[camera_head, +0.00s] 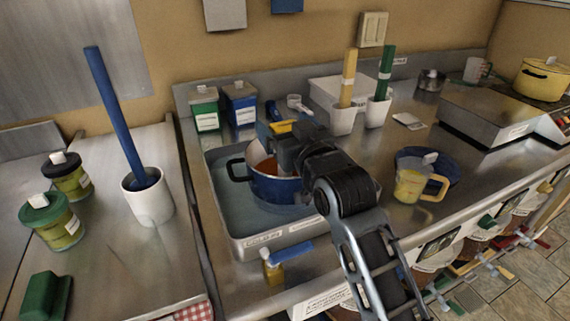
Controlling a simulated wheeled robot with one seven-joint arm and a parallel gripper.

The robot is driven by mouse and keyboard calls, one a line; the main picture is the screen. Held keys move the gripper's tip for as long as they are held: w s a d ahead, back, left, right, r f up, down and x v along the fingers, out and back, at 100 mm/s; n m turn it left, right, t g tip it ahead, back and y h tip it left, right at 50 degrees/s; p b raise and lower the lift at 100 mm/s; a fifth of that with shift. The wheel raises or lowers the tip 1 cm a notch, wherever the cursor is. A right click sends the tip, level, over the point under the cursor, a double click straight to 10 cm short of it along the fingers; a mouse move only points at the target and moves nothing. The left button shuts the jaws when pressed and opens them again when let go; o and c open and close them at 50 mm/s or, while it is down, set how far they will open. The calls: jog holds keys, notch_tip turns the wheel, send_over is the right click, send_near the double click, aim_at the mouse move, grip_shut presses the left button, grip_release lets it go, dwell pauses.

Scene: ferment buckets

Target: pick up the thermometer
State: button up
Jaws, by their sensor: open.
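I cannot pick out the thermometer for certain; small items near my gripper are partly hidden. My gripper (284,148) is black and hangs over the right part of a blue pot (283,190) with orange-brown contents. Its fingertips are hard to make out against the wrist, and I see nothing held in it. A small yellow and blue item (281,128) shows just behind the gripper; I cannot tell what it is. The pot stands in a shallow metal basin (228,225).
A white crock (150,203) with a tall blue stick stands left. Green (205,110) and blue (241,105) tubs are behind the basin. A yellow measuring jug (411,183) and a blue bowl (447,168) stand right. A small amber bottle (272,268) is by the basin's front edge.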

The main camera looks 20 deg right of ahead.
jog(key=shift+w, duration=0.1)
jog(key=c, duration=1.6)
